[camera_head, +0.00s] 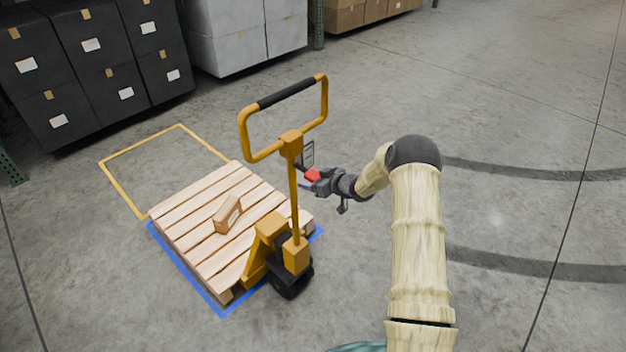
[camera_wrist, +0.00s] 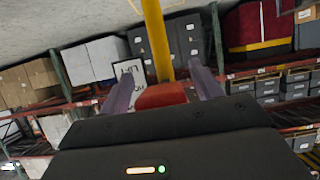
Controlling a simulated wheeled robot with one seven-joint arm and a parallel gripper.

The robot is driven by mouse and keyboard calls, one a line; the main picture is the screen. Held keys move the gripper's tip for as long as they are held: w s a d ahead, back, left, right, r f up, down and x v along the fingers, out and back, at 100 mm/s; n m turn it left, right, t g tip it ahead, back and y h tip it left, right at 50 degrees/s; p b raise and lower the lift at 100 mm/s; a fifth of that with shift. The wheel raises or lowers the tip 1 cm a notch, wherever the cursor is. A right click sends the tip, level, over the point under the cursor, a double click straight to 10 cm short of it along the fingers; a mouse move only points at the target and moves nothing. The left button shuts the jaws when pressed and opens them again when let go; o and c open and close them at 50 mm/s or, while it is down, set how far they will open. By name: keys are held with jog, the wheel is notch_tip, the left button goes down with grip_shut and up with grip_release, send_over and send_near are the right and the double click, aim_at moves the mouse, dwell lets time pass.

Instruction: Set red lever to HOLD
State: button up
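The red lever (camera_head: 312,176) sticks out from the yellow tiller post (camera_head: 293,195) of a pallet jack. It also shows in the wrist view as a red block (camera_wrist: 161,96) in front of the post (camera_wrist: 157,42). My gripper (camera_head: 320,183) is at the lever, to the right of the post. In the wrist view its two fingers (camera_wrist: 163,84) are spread, one on each side of the lever. I cannot tell if either finger touches it. A white label plate (camera_head: 307,153) stands by the lever; its lettering is partly hidden and not clearly readable.
The jack's looped handle (camera_head: 285,88) rises above the lever. A wooden pallet (camera_head: 185,212) with a small brown box (camera_head: 228,214) lies at the jack's left. Dark totes (camera_head: 90,70) and grey totes (camera_head: 245,35) stand behind. The floor to the right is clear.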

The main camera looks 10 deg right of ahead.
jog(key=shift+d, duration=0.1)
jog(key=b+v, duration=0.2)
jog(key=v, duration=1.5)
jog(key=shift+s, duration=0.2)
jog(key=shift+d, duration=0.1)
jog(key=s+a+r+m+g+h, duration=0.2)
jog(key=s, duration=0.7)
jog(key=s+a+r+m+g+h, duration=0.2)
jog(key=s+r+m+g+h, duration=0.1)
jog(key=s, duration=0.6)
jog(key=s+a+r+m+g+h, duration=0.2)
jog(key=s+a+r+h, duration=0.1)
jog(key=s, duration=0.6)
jog(key=shift+s+m+g+p, duration=0.3)
jog(key=shift+s+p, duration=0.1)
jog(key=shift+p, duration=0.05)
